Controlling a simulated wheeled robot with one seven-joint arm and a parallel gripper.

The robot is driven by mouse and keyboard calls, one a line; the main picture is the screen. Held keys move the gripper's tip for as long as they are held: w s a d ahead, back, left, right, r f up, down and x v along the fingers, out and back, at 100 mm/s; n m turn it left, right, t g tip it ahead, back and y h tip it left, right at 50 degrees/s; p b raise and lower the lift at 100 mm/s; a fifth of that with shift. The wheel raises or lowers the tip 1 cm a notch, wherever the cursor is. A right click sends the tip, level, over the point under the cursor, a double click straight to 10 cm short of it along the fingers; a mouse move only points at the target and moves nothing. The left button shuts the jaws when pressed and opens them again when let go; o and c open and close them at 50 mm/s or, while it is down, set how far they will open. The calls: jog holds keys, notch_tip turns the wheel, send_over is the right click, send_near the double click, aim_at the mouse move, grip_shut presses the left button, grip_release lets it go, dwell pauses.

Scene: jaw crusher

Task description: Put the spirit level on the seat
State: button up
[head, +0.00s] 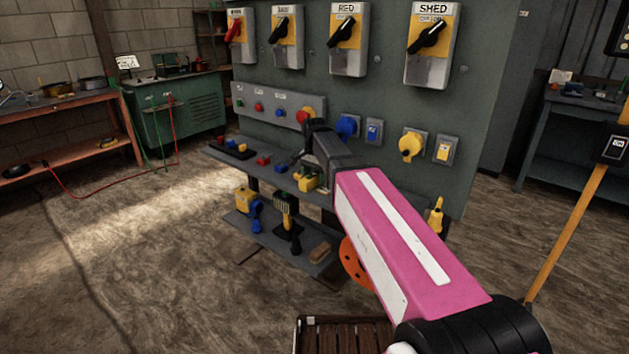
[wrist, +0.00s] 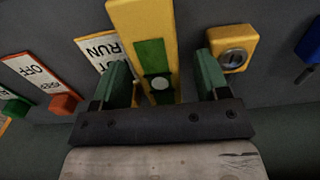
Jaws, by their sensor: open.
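A yellow bar with a green window and a pale round spot, which looks like the spirit level (wrist: 143,22), lies between my fingers in the wrist view. My gripper (wrist: 162,70) is open, with one finger on each side of the bar; its near end is hidden by the gripper. In the head view my gripper (head: 303,162) is over the panel's upper shelf, beside a yellow item (head: 312,181) that I cannot clearly identify. A brown slatted surface (head: 345,330) shows at the bottom edge; I cannot tell whether it is the seat.
The upper shelf (head: 225,153) holds several small coloured blocks. In the wrist view a yellow lock (wrist: 232,48) is close right of my finger, with a tag (wrist: 97,50) to the left. A lower shelf (head: 275,240) holds tools. The floor at left is mostly clear.

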jog(key=shift+c, duration=0.3)
jog(key=c, duration=1.1)
jog(key=shift+r, duration=0.2)
